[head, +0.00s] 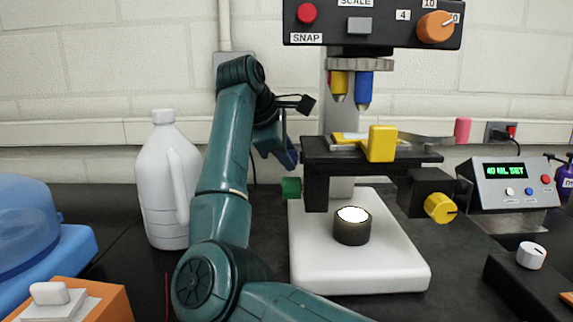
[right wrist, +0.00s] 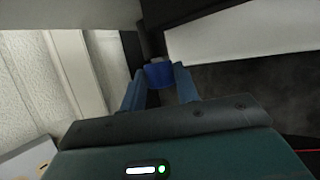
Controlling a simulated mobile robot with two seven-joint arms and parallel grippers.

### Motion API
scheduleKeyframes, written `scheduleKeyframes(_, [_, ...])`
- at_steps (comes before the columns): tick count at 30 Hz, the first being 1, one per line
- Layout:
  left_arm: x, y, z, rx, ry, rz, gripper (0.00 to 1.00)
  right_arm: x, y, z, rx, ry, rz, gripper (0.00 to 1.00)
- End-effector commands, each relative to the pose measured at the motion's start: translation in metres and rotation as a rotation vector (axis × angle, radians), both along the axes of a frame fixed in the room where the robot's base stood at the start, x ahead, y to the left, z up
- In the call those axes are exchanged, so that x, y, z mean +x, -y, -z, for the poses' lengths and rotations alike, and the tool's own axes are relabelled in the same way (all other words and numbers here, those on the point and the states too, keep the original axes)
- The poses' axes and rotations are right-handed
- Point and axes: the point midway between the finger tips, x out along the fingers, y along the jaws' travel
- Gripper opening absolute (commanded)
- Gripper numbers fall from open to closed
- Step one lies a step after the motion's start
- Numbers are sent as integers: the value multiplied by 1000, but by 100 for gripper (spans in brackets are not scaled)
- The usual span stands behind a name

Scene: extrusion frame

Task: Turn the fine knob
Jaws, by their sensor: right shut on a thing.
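The microscope-like instrument (head: 314,178) stands in the middle of the head view, with a dark stage on a white base. My right gripper (head: 287,158) is at the left side of its stage and reaches around from behind. In the right wrist view its fingers (right wrist: 160,88) are shut on a blue knob (right wrist: 158,75). In the head view the blue knob is mostly hidden by the gripper. A green knob (head: 291,188) sits lower on the same side, and a yellow knob (head: 439,208) on the right side. No label shows which is the fine knob. My left gripper is not in view.
A white jug (head: 165,185) stands left of my right arm. A control box with a display (head: 505,184) is at the right. An orange box (head: 75,300) and a blue tray (head: 60,262) are at the left. A wall is behind.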

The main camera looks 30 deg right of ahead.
Motion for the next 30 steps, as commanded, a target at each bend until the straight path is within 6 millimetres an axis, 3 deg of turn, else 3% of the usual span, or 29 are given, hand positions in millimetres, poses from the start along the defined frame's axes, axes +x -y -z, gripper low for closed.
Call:
scheduleKeyframes(8, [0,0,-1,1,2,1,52,0,0,-1,0,-1,-1,8])
scheduleKeyframes(9, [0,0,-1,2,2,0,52,0,0,-1,0,-1,-1,34])
scheduleKeyframes(16, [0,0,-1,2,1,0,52,0,0,0,0,-1,0,52])
scheduleKeyframes(25, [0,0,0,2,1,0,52,-1,-2,-3,0,-1,-1,52])
scheduleKeyframes(30, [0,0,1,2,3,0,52,-6,-16,-22,-2,1,-1,52])
